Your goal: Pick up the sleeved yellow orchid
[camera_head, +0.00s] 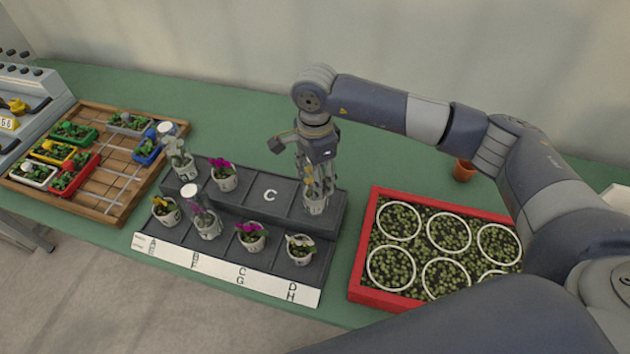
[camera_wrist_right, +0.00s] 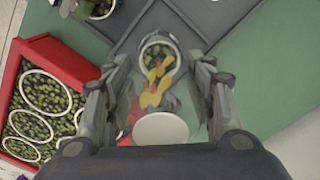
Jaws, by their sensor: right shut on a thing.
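The yellow orchid (camera_head: 307,183) stands in a pale pot (camera_head: 315,206) at the back right of the dark stepped rack. My right gripper (camera_head: 318,180) points down over it, its fingers on both sides of the plant. In the right wrist view, yellow and red blooms (camera_wrist_right: 155,86) and the pot (camera_wrist_right: 160,50) lie between the fingers (camera_wrist_right: 160,90). A white disc (camera_wrist_right: 160,128) shows near the palm. The clear sleeve is hard to make out. The gripper is shut on the orchid. I cannot tell whether the pot is off the rack. My left gripper is out of view.
The rack (camera_head: 268,196) holds several other potted orchids; the place marked C is empty. A red crate (camera_head: 357,262) with ringed greenery stands right. A wooden tray (camera_head: 110,178) of small planters lies left. A terracotta pot (camera_head: 464,171) stands behind the crate.

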